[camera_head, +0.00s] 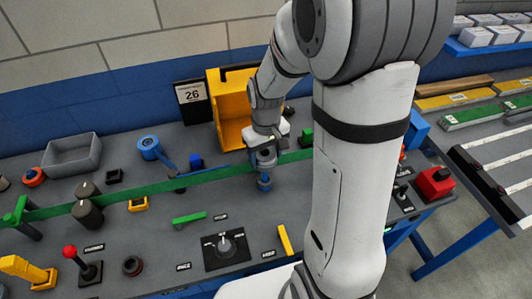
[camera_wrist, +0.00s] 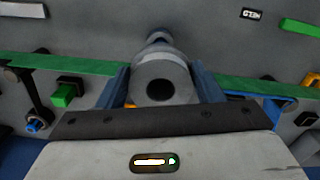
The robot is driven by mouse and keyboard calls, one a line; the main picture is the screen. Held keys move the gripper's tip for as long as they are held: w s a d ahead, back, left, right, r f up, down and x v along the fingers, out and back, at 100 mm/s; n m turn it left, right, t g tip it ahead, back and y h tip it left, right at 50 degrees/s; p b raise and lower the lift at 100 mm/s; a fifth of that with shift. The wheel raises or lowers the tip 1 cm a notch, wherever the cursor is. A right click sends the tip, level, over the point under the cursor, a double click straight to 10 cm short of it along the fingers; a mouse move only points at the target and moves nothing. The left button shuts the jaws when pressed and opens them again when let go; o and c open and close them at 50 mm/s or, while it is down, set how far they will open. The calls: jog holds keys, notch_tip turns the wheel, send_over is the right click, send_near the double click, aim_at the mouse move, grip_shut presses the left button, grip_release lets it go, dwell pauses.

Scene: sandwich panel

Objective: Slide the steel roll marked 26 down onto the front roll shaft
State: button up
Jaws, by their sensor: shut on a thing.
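My gripper (camera_head: 266,150) is shut on a grey steel roll (camera_head: 266,158), above the front part of the panel. In the wrist view the roll (camera_wrist: 166,82) sits between my two blue fingers (camera_wrist: 162,88), its dark round bore facing the camera. No number on the roll can be read. A blue and grey upright piece, seemingly the front roll shaft (camera_head: 264,182), stands directly under the roll in the head view; a grey-blue piece (camera_wrist: 158,38) shows beyond the roll in the wrist view. I cannot tell whether the roll is around the shaft or just above it.
A green band (camera_head: 120,203) runs across the panel, close by the roll. A yellow bin (camera_head: 228,110) and a sign reading 26 (camera_head: 192,95) stand behind. A knob plate (camera_head: 226,246), green bar (camera_head: 189,218) and yellow bar (camera_head: 284,240) lie in front. A grey tray (camera_head: 72,155) is at left.

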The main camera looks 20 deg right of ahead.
jog(key=shift+f+b, duration=0.8)
jog(key=shift+f, duration=0.25)
jog(key=shift+f, duration=0.15)
jog(key=shift+f+b, duration=2.1)
jog(key=shift+f, duration=0.35)
jog(key=o, duration=1.3)
